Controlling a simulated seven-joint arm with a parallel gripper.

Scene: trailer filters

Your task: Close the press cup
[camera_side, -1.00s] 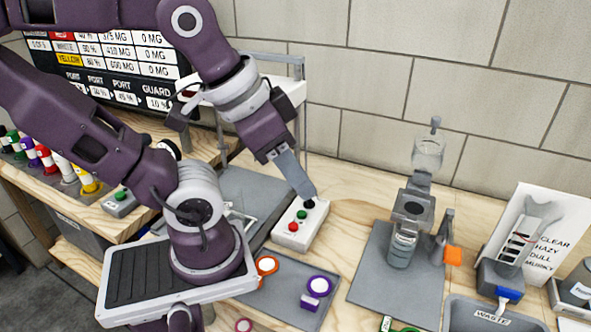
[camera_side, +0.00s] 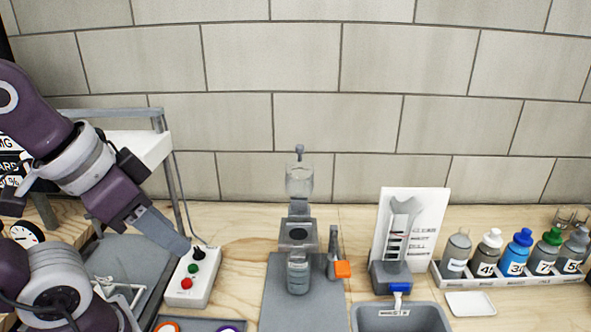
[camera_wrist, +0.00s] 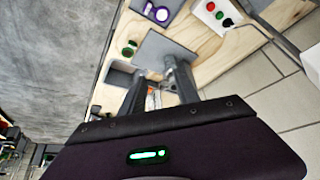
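The press (camera_side: 298,262) stands upright on a grey mat (camera_side: 275,315) at the middle of the bench in the side view. Its grey block has a dark round opening on top. A clear cup-like part (camera_side: 299,181) with a grey knob stands up above and behind the opening. A grey lever with an orange block (camera_side: 343,269) stands at its right. My gripper (camera_side: 172,236) is left of the press, well apart from it, near the switch box. In the wrist view my two fingers (camera_wrist: 158,85) look spread, with nothing clearly held. Their tips overlap the background.
A switch box (camera_side: 191,276) with red, green and black knobs lies beside my fingertips. A waste tray (camera_side: 425,318), a white stand card (camera_side: 433,225) and several numbered bottles (camera_side: 521,252) are to the right. Bare wood separates my gripper from the press.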

